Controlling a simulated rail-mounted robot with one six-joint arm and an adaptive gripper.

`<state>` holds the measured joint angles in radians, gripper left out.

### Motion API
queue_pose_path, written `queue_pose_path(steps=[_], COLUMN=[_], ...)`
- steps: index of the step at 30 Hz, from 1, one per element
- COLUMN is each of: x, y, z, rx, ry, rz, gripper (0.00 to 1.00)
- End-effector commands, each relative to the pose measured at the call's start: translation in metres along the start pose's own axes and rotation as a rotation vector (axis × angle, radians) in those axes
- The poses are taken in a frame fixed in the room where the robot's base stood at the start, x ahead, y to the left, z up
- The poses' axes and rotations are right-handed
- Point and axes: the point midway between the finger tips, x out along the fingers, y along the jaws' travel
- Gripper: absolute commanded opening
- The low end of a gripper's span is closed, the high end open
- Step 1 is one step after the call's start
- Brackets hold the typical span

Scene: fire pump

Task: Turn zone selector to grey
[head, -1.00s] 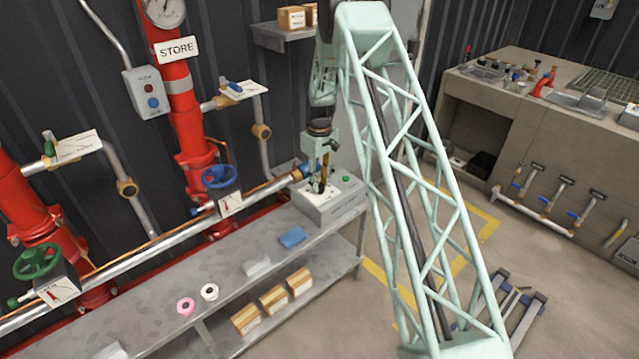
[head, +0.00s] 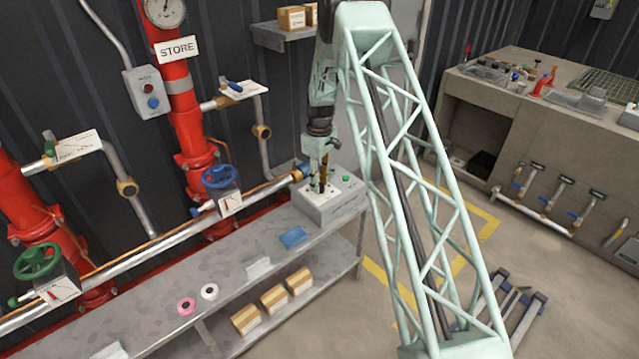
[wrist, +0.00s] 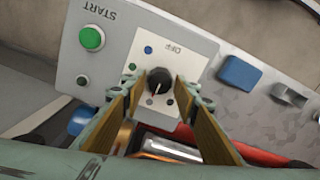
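The zone selector is a black round knob (wrist: 159,82) on a white plate (wrist: 175,55) marked OFF, on top of a grey control box (head: 328,205). Its pale pointer line points toward the bottom of the wrist view, slightly left. A blue dot (wrist: 148,50) lies above the knob, and a grey dot (wrist: 149,101) lies below it near the pointer. My gripper (wrist: 159,88) is open, with one brown-padded finger on each side of the knob and gaps visible. In the head view my gripper (head: 322,186) is over the box; the knob is hidden there.
A green START button (wrist: 92,39) is on the same box. A blue block (head: 293,237) lies on the grey bench (head: 225,270) in front of the box. The silver pipe with a blue handwheel (head: 220,177) runs close to the box on the left.

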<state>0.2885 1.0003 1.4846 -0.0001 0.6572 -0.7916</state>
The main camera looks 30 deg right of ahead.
Motion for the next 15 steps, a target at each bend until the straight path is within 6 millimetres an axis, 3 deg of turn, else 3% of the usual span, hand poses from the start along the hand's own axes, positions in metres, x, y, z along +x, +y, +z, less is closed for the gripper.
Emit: queue_pose_path(steps=[3, 15], x=[0.0000, -0.0025], y=[0.0000, 0.0003], z=[0.0000, -0.0003], rx=[0.000, 0.001], ry=[0.000, 0.001], rz=[0.000, 0.001], gripper=[0.37, 0.37])
